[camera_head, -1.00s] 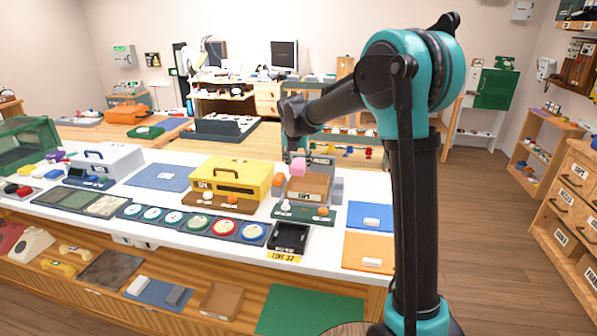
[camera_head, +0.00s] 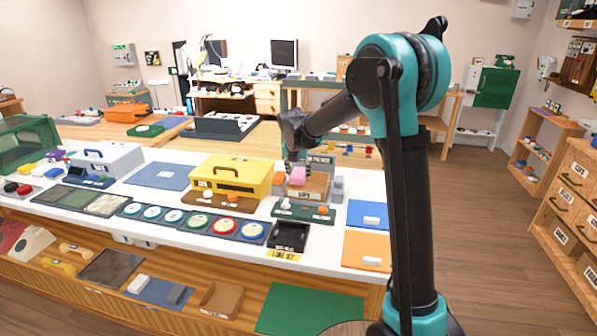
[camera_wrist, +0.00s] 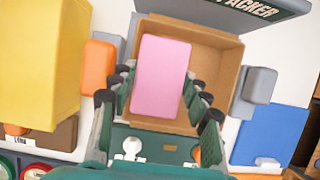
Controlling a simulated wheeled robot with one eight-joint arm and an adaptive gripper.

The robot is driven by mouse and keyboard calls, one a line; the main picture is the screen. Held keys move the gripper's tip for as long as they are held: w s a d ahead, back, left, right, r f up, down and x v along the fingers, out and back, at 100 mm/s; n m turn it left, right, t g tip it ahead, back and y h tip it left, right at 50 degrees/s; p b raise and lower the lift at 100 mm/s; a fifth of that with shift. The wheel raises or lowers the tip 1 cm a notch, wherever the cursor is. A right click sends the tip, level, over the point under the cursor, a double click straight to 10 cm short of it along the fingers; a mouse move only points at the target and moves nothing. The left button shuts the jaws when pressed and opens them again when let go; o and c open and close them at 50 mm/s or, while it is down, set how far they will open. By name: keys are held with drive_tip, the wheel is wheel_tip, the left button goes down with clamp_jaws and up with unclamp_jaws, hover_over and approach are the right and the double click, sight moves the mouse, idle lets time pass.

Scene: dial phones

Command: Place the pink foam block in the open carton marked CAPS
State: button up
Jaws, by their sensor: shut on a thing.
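The pink foam block (camera_head: 297,176) is held in my gripper (camera_head: 297,166), at the carton's left side in the head view. In the wrist view the block (camera_wrist: 162,76) lies between the two fingers of my gripper (camera_wrist: 160,84), in front of the carton's open mouth. The open brown cardboard carton marked CAPS (camera_head: 312,190) stands on the white bench; its inside (camera_wrist: 212,60) shows to the right of the block in the wrist view. I cannot tell whether the block is below the rim or touches the carton.
A yellow box (camera_head: 232,174) stands to the left. An orange block (camera_wrist: 98,68) and a grey block (camera_wrist: 260,84) flank the carton. A dark green board with knobs (camera_head: 303,210) lies in front, and a blue mat (camera_head: 369,213) to the right.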

drive_tip(key=o, duration=0.9)
drive_tip(key=shift+r, duration=0.6)
drive_tip(key=v, duration=1.2)
drive_tip(key=shift+w+r, duration=0.1)
